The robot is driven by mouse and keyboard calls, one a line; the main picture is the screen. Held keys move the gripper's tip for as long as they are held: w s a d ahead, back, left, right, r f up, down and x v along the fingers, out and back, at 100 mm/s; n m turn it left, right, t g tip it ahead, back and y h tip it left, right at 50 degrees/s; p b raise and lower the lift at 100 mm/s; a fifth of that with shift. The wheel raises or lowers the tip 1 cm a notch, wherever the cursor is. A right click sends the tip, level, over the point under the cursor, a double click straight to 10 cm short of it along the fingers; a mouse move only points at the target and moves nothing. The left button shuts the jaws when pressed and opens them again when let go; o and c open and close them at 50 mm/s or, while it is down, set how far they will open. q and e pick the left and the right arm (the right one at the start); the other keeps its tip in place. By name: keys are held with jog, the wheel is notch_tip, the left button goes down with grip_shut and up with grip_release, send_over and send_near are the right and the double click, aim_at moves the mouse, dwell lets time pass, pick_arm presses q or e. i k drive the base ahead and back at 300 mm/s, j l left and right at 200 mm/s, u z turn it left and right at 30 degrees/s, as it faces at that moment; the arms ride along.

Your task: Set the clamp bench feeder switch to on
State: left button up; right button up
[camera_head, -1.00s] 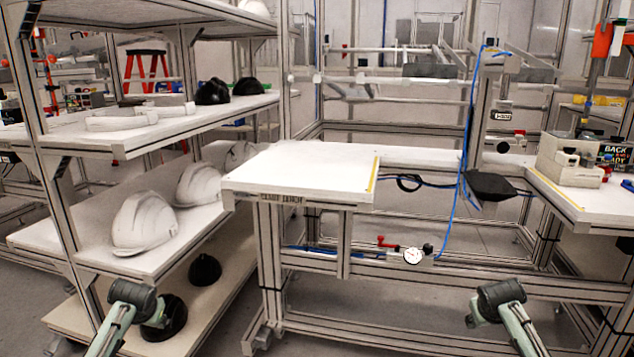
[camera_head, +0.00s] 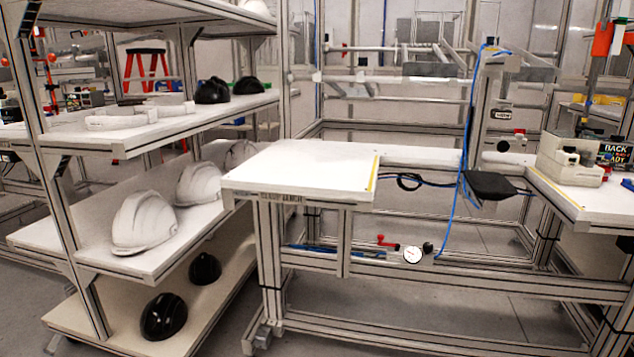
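The bench (camera_head: 300,165) with a white top and a yellow strip stands in the middle; its front edge carries a small label. Below the top, a red lever (camera_head: 386,241) sits on a pipe fitting beside a round white gauge (camera_head: 412,255). On the upright at the right, a small box (camera_head: 503,146) with a red part hangs under a dark label (camera_head: 502,114). I cannot tell which of these is the feeder switch, nor its setting. Neither of my grippers is in view.
A shelf rack at the left holds white helmet shells (camera_head: 145,221) and black ones (camera_head: 164,316). A blue hose (camera_head: 470,130) hangs by a black pad (camera_head: 490,185). A beige machine (camera_head: 570,158) stands on the right table. The floor in front is partly clear.

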aim_at(569, 149)
jog(key=z, duration=1.25)
